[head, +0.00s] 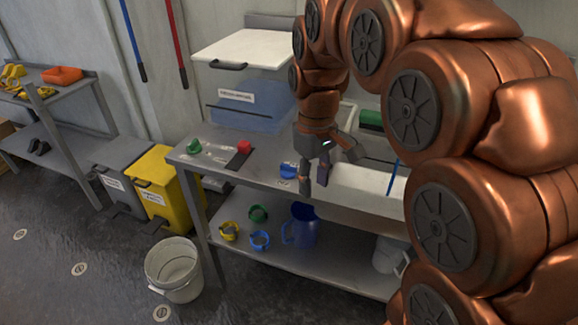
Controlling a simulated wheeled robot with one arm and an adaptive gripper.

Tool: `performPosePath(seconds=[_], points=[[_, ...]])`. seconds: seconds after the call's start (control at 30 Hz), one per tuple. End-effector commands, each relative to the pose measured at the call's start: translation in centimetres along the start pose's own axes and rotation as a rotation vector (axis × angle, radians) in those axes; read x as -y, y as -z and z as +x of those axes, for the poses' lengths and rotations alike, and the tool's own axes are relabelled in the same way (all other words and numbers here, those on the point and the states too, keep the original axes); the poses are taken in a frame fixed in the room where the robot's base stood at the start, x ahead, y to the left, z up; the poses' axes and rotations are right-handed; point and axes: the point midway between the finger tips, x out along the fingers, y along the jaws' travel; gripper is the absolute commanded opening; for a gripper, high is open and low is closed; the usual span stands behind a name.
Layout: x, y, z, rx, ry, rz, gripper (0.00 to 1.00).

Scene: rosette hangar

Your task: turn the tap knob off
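No tap knob can be picked out for certain. A small blue piece (288,170) sits on the grey bench top by a white label, just left of my gripper; I cannot tell whether it is the knob. My gripper (314,187) points down over the bench's front edge, beside the white basin (362,188). Its fingers are apart, with nothing seen between them. My arm covers the right of the view and may hide a tap.
A green piece (193,146) and a red block (244,147) sit on the bench (215,162). The lower shelf (285,254) holds a blue jug (301,226) and several coloured rings. A white bucket (174,270) and yellow bin (158,188) stand on the floor.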

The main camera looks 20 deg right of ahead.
Motion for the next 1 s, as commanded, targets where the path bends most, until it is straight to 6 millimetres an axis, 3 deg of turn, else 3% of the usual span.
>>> performPosePath(seconds=[0.1, 0.4, 0.6, 0.8, 1.0], points=[[-1.9, 3.5, 0.2, -0.012, -0.007, -0.076, 0.4], [-6.0, 11.3, 0.7, -0.038, -0.027, -0.272, 0.4], [-8.1, 15.5, 1.5, -0.052, -0.04, -0.389, 0.4], [-9.2, 17.7, 2.0, -0.061, -0.051, -0.455, 0.4], [-9.5, 18.1, 2.5, -0.06, -0.05, -0.472, 0.4]])
